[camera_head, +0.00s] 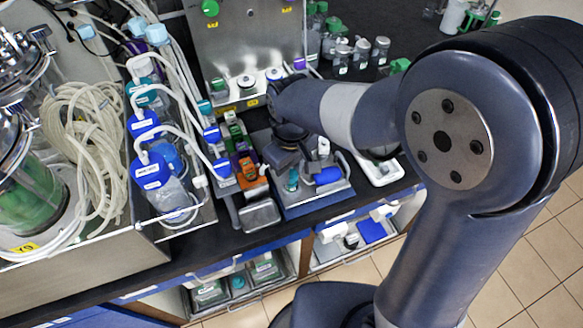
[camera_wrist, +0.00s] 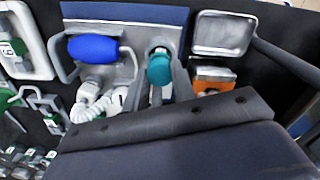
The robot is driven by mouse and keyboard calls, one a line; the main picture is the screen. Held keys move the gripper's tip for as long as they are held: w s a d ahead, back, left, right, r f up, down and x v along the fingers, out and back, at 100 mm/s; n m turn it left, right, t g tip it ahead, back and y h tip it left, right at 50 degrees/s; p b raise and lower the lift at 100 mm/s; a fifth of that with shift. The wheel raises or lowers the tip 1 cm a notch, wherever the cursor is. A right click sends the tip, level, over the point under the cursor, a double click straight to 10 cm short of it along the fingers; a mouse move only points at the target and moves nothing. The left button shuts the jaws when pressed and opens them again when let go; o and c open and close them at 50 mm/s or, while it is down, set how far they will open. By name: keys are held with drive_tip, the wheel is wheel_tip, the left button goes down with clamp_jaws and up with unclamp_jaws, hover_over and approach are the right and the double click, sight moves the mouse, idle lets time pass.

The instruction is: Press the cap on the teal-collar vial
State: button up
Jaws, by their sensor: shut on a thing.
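A teal rounded piece (camera_wrist: 159,68) sits between the two fingers of my gripper (camera_wrist: 163,82) in the wrist view. The fingers are shut on it. I cannot tell whether it is the cap or the collar of the vial. In the head view the teal piece (camera_head: 292,182) shows just below my gripper (camera_head: 289,163), over the blue-and-grey tray (camera_head: 318,197). The vial's lower body is hidden, and I cannot tell whether cap and vial touch.
A blue-ended item (camera_wrist: 93,48) lies beside the teal piece on the tray. On the other side are an orange block (camera_wrist: 213,75) and a shallow metal pan (camera_wrist: 222,33). Blue-capped bottles with tubing (camera_head: 152,172) stand left. A white tray (camera_head: 380,172) lies right.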

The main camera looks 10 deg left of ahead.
idle(0.3)
drive_tip(key=o, duration=1)
drive_tip(key=shift+o, duration=0.5)
drive_tip(key=o, duration=0.4)
drive_tip(key=shift+r+p, duration=3)
drive_tip(key=shift+r, duration=0.5)
drive_tip(key=shift+c, duration=0.2)
